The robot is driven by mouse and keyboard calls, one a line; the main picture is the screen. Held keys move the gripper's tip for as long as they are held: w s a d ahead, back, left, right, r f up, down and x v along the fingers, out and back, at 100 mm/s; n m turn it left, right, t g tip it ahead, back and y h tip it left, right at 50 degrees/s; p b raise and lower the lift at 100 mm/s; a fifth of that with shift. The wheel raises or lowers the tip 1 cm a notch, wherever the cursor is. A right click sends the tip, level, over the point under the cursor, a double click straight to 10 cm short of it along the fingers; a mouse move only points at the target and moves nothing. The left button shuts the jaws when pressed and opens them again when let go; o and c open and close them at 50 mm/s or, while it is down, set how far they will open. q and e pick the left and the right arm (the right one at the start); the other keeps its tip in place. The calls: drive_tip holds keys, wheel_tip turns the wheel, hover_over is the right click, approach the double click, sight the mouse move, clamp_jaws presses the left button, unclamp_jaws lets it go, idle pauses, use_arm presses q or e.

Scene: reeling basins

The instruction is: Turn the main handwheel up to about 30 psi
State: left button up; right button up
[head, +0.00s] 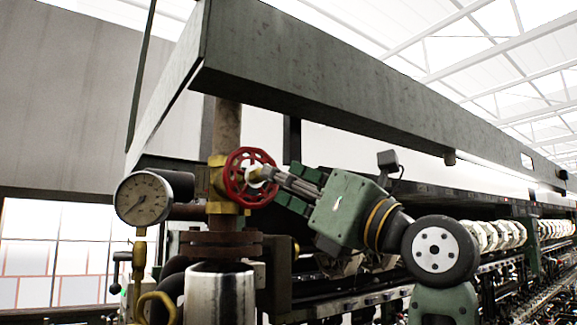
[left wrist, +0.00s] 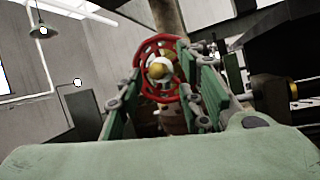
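The red main handwheel (head: 236,181) sits on a brass valve body on a vertical pipe. It also shows in the left wrist view (left wrist: 145,53), with a pale and yellow hub at its middle. My left gripper (head: 272,176) is at the wheel's right side in the head view, its fingers reaching to the wheel face. In the left wrist view its fingers (left wrist: 166,73) stand apart with the wheel between and beyond them. I cannot tell whether they touch the rim. The round gauge (head: 143,197) is left of the wheel; its dark needle points down-left, numbers unreadable. My right gripper is out of view.
A large grey-green beam (head: 330,85) runs above the wheel and my arm. A rusty flange (head: 220,243) and a bright metal cylinder (head: 219,295) lie below the valve. A row of pale reels (head: 500,235) runs along the machine at right.

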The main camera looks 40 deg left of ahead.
sight(256, 173)
use_arm(q)
drive_tip(key=a+t+h, duration=0.1)
drive_tip(key=a+r+t+h, duration=0.1)
drive_tip(key=h, duration=0.1)
drive_tip(key=a+t+h, duration=0.1)
drive_tip(key=a+h, duration=0.1)
drive_tip(key=shift+s+a+r+t, duration=0.1)
drive_tip(key=shift+s+r+t, duration=0.2)
drive_tip(key=shift+s+t, duration=0.1)
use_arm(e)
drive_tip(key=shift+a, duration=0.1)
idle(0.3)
use_arm(q)
drive_tip(key=shift+c, duration=0.6)
drive_tip(key=c, duration=0.4)
drive_tip(key=shift+s+a, duration=0.1)
drive_tip(key=shift+s, duration=0.15)
clamp_jaws()
drive_tip(key=shift+s+a, duration=0.15)
drive_tip(key=shift+s, duration=0.1)
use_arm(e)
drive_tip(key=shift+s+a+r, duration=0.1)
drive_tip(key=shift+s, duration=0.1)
